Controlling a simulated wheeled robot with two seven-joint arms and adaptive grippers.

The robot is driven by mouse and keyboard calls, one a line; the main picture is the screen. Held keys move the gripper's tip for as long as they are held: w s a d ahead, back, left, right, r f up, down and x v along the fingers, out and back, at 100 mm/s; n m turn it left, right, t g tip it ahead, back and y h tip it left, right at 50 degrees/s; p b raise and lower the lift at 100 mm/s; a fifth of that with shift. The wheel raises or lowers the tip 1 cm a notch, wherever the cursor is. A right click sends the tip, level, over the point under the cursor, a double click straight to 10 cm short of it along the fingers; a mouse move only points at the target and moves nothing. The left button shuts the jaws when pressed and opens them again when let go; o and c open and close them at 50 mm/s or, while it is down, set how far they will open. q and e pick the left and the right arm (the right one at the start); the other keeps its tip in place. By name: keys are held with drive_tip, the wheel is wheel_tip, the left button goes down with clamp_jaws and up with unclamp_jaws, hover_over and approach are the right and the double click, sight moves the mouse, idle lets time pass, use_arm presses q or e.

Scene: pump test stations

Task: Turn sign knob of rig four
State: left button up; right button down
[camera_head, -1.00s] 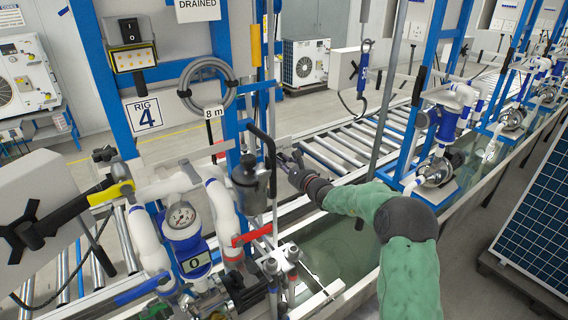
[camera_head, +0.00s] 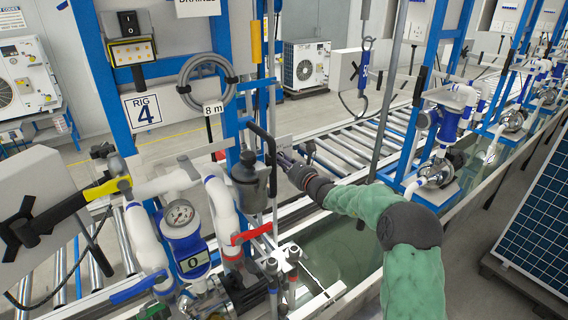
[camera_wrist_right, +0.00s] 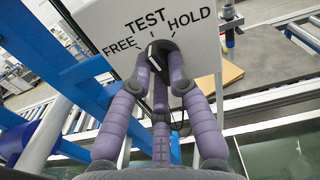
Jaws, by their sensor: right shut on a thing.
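The sign of rig four shows in the right wrist view as a white plate (camera_wrist_right: 205,52) marked FREE, TEST and HOLD. Its black knob (camera_wrist_right: 156,48) is below the word TEST. My right gripper (camera_wrist_right: 158,66) is shut on the knob, and its purple-grey fingers hide much of it. I cannot tell for certain which mark the knob points to. In the head view my right gripper (camera_head: 284,160) is just right of the rig's grey canister, and the knob is hidden there. My left gripper is not in view.
The rig four label (camera_head: 144,112) hangs on a blue frame. A grey canister (camera_head: 249,178), a red-handled valve (camera_head: 250,233) and white pipes with a gauge (camera_head: 180,215) stand close left of my right gripper. A thin grey post (camera_head: 388,95) rises near my right forearm. A water trough (camera_head: 335,240) lies below.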

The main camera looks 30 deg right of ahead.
drive_tip(key=shift+m, duration=0.8)
drive_tip(key=c, duration=1.2)
unclamp_jaws()
drive_tip(key=shift+s, duration=0.1)
drive_tip(key=s, duration=0.8)
drive_tip(key=s+d, duration=0.1)
drive_tip(key=s, duration=0.3)
drive_tip(key=shift+w, duration=0.1)
